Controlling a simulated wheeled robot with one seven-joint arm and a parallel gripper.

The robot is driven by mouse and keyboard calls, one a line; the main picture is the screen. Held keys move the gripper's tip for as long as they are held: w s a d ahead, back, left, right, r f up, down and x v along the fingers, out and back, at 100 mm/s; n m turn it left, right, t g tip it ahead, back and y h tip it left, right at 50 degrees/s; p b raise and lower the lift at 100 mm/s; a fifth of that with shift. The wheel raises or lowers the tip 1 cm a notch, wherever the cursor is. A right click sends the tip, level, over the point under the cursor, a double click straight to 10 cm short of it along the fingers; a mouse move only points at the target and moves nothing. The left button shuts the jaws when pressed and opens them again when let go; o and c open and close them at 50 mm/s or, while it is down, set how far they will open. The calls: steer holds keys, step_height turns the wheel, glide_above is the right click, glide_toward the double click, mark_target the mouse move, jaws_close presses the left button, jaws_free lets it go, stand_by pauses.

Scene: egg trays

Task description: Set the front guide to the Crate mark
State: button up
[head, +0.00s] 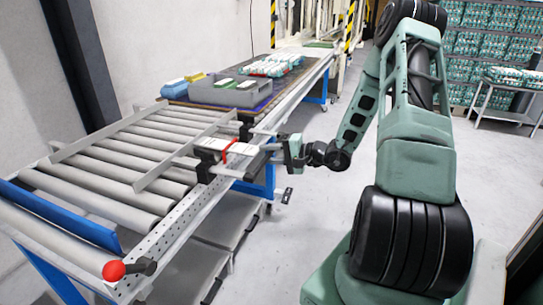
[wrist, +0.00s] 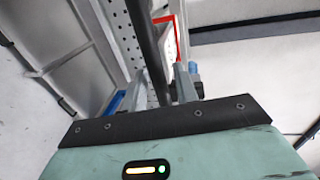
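The front guide (head: 185,160) is a flat grey bar lying diagonally across the rollers. Near its right end sit dark clamp blocks (head: 208,154), a pale plate (head: 242,148) and a red piece (head: 229,150). Any marks on the plate are too small to read, so I cannot tell the Crate mark. My gripper (head: 277,149) is at the conveyor's right side, pointing left toward the clamp. In the wrist view, my two fingers (wrist: 160,75) stand apart with a dark rod (wrist: 150,45) running between them; a gap shows beside it. A red part (wrist: 180,35) lies beyond the right finger.
A second guide bar (head: 85,145) crosses the rollers farther left. A red knob (head: 113,270) stands on the conveyor's near corner. A grey crate (head: 225,94) and egg trays (head: 270,66) rest at the far end. The floor to the right of the conveyor is clear.

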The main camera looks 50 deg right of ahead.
steer(key=shift+s+d, duration=0.1)
steer(key=shift+s, duration=0.05)
steer(key=v, duration=1.7)
steer(key=w+a+r+n+g+y+p, duration=0.1)
steer(key=a+r+n+g+y, duration=0.2)
steer(key=a, duration=0.6)
steer(key=w+a+r+n+g+p, duration=0.1)
steer(key=a+r+n+g+p, duration=0.15)
steer(key=a+g, duration=0.45)
steer(key=w+a+r+n+g+y+p, duration=0.1)
steer(key=a+n+g+y, duration=0.2)
steer(key=a, duration=0.7)
steer(key=s+a+r+n+h+p, duration=0.2)
steer(key=s+a+r+n+h, duration=0.1)
steer(key=a, duration=0.3)
steer(key=s+a+r+n+g+h+p, duration=0.1)
steer(key=s+a+r+n+h+p, duration=0.1)
steer(key=a, duration=0.5)
steer(key=s+a+r+n+h+p, duration=0.2)
steer(key=s+a+r+n+h, duration=0.2)
steer(key=s+a+n+h, duration=0.2)
steer(key=shift+s+a+r+n+g, duration=0.25)
steer(key=shift+s+a+n+g, duration=0.05)
steer(key=shift+s+n, duration=0.65)
